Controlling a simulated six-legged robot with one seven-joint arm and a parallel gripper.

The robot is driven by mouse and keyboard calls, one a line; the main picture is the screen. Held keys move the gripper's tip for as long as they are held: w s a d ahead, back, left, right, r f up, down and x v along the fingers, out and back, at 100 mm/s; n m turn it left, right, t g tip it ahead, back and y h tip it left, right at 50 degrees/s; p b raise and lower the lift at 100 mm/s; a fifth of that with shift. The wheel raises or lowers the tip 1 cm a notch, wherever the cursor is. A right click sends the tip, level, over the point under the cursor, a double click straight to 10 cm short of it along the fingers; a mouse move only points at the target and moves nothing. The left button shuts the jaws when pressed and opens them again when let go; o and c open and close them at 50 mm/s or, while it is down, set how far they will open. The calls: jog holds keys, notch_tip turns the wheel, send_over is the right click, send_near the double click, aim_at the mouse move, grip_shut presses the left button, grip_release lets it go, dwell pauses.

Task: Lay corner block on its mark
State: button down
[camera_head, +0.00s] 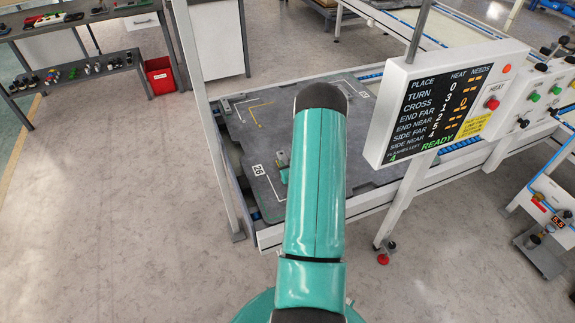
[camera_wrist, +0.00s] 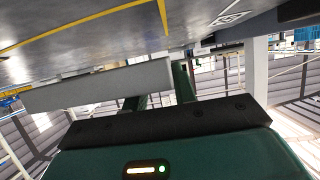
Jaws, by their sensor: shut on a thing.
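A pale grey bar-like block (camera_wrist: 95,88), which I take to be the corner block, is held between the fingers of my gripper (camera_wrist: 158,88) in the wrist view. The gripper is shut on it. The block lies close to the dark grey panel (camera_wrist: 110,50); I cannot tell whether they touch. A yellow line mark (camera_wrist: 85,30) runs across the panel. In the head view, the panel (camera_head: 215,135) lies on a white-framed table, with a yellow corner mark (camera_head: 258,124) near its far left. My arm hides the panel's middle and most of the gripper there.
A status display (camera_head: 445,110) reading READY hangs over the table's right side. A control panel with buttons (camera_head: 535,100) stands beyond it. A shelf (camera_head: 85,72) and a red bin (camera_head: 160,77) stand at upper left. The floor at left is clear.

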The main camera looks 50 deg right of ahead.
jog(key=shift+f, duration=0.2)
jog(key=shift+a+f, duration=0.1)
jog(key=shift+f, duration=0.35)
jog(key=shift+s+f, duration=0.1)
jog(key=shift+f, duration=0.05)
jog(key=c, duration=1.1)
grip_release()
